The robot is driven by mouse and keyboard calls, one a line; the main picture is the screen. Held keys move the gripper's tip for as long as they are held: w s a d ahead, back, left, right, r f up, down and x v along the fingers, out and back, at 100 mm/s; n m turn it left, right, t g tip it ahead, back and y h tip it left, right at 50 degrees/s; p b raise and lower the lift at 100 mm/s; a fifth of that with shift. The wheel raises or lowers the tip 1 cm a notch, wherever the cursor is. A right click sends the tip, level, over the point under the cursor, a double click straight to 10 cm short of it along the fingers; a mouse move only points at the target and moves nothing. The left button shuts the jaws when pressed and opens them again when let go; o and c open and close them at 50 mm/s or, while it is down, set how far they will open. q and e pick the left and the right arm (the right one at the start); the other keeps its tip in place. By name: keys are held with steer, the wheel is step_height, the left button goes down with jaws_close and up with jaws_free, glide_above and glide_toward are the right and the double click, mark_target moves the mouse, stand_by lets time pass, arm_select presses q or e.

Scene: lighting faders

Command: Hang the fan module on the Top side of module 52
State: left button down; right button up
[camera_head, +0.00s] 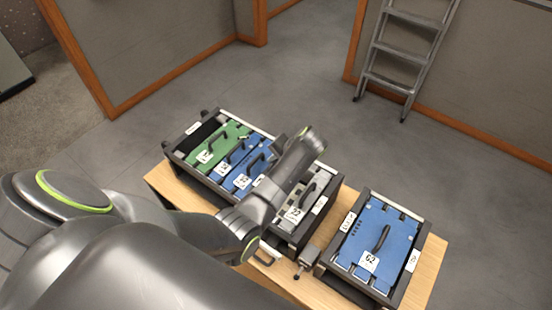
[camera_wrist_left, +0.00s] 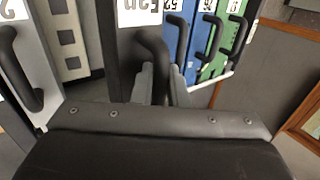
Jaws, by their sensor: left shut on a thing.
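My left gripper (camera_wrist_left: 164,86) is shut on the black handle of the dark fan module (camera_wrist_left: 124,48), whose white label shows upside down in the left wrist view. In the head view my left arm covers the fingertips and most of that module. I cannot tell whether it is seated or lifted. Module 52 (camera_wrist_left: 175,60) is the blue one beside it, and in the head view it is a blue module (camera_head: 243,181) in the left rack, partly behind my arm. My right gripper is in neither view.
The rack also holds a blue module (camera_head: 226,165), a green module (camera_head: 205,154) and a grey module 22 (camera_head: 295,213). A separate frame with blue module 62 (camera_head: 370,258) stands at right on the wooden table (camera_head: 433,256). A ladder (camera_head: 405,54) stands behind.

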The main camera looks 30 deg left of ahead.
arm_select(q)
steer(key=shift+w+f+b, duration=0.1)
steer(key=shift+f+b, duration=0.8)
steer(key=shift+f, duration=1.25)
steer(key=shift+p, duration=0.3)
steer(key=shift+f+b, duration=0.9)
steer(key=shift+f, duration=0.4)
